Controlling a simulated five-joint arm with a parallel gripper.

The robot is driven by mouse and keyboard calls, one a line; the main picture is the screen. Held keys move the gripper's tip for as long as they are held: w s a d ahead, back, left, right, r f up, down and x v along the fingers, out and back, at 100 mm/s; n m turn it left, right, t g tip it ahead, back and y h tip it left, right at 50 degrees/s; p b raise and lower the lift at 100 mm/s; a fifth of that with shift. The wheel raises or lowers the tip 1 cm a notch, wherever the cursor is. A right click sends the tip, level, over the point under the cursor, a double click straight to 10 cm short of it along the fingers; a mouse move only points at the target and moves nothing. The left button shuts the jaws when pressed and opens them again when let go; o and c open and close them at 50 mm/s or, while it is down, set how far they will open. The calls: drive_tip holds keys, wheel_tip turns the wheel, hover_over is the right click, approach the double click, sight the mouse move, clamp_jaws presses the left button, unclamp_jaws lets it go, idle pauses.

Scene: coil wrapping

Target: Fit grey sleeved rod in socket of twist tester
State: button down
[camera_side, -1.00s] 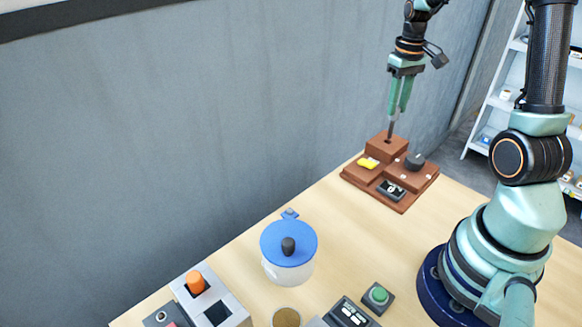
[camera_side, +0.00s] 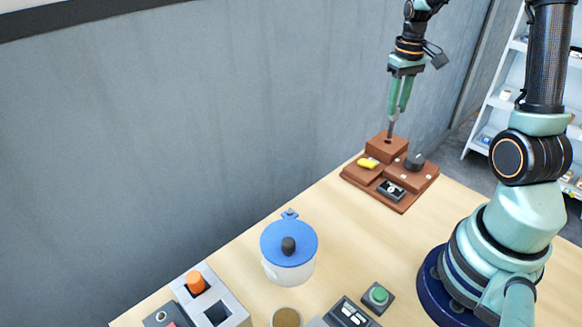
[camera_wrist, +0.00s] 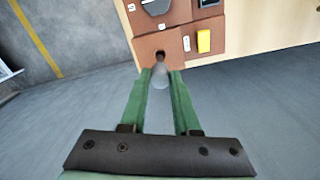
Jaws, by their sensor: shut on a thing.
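The twist tester (camera_side: 410,181) is a reddish-brown block unit at the back of the table, with a raised block at its far left corner. A dark socket hole (camera_side: 388,141) is in the top of that block; it also shows in the wrist view (camera_wrist: 160,54). My gripper (camera_side: 399,104) points down above the block, shut on the grey rod (camera_side: 391,129). The rod hangs nearly upright, its lower end at the hole. In the wrist view the rod (camera_wrist: 160,76) lies between the green fingers, end toward the hole. I cannot tell whether its tip is inside.
The tester carries a yellow switch (camera_side: 367,162), a black knob (camera_side: 414,161) and a small dial (camera_side: 391,190). A blue-lidded pot (camera_side: 288,246), a green button box (camera_side: 378,297) and a grey unit with an orange knob (camera_side: 196,282) stand nearer. A grey wall is behind.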

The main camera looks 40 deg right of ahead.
sight(394, 120)
drive_tip(key=shift+f, duration=3)
drive_tip(key=c, duration=0.6)
unclamp_jaws()
drive_tip(key=shift+o, duration=0.2)
wheel_tip(394, 120, up, 12)
drive_tip(key=shift+r, duration=0.1)
drive_tip(key=s+a+r+n+t, duration=0.2)
drive_tip(key=a, duration=0.9)
drive_tip(key=s+a+r+n+t, duration=0.1)
drive_tip(key=s+a+t, duration=0.1)
drive_tip(key=a, duration=1)
drive_tip(key=shift+s+r+n+t, duration=0.15)
drive_tip(key=shift+r+n+t, duration=0.25)
drive_tip(key=shift+t, duration=0.4)
